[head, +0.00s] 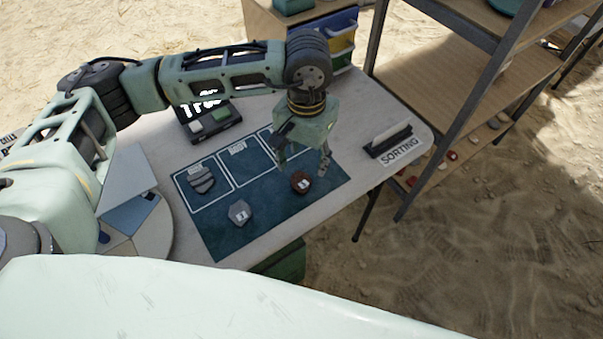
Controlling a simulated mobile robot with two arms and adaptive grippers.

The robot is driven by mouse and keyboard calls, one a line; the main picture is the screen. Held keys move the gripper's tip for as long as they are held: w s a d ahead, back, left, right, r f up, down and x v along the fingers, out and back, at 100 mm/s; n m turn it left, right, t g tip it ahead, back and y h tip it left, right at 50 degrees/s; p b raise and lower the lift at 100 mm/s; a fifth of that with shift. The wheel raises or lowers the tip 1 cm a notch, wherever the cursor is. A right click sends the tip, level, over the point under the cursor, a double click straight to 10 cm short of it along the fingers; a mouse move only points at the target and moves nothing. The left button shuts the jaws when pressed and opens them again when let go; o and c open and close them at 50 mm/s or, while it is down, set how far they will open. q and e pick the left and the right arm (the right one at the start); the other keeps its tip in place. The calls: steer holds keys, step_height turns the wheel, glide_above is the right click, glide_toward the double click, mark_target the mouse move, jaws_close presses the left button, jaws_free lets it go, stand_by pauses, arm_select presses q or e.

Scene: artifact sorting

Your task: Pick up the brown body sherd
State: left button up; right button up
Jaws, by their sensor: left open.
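A small dark reddish-brown sherd (301,182) with a pale mark lies on the blue-green sorting mat (275,203), below the marked boxes. My left gripper (303,168) points down above the mat, just behind and over the brown sherd. Its fingers are spread and nothing shows between them. Whether a finger touches the sherd cannot be told. A grey sherd (239,212) with a pale mark lies on the mat to the left. Several grey sherds (201,180) lie in the left marked box. My right gripper does not show.
The white table (405,118) carries a sign reading SORTING (401,151) with a dark holder at right. A black case (215,124) stands behind the mat. A metal-framed shelf (440,80) stands right of the table. The mat's front right is clear.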

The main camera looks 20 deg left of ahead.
mark_target(303, 182)
arm_select(q)
steer(key=shift+s+f, duration=0.2)
steer(key=shift+f, duration=0.7)
steer(key=f, duration=0.2)
steer(key=f+p, duration=0.1)
steer(key=f, duration=0.1)
steer(key=shift+a+f+p, duration=0.2)
steer(key=shift+f+p, duration=0.1)
steer(key=shift+f, duration=0.25)
steer(key=c, duration=1)
steer(key=shift+o, duration=0.2)
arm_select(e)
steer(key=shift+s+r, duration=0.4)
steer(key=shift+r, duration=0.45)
arm_select(q)
steer(key=shift+r, duration=0.1)
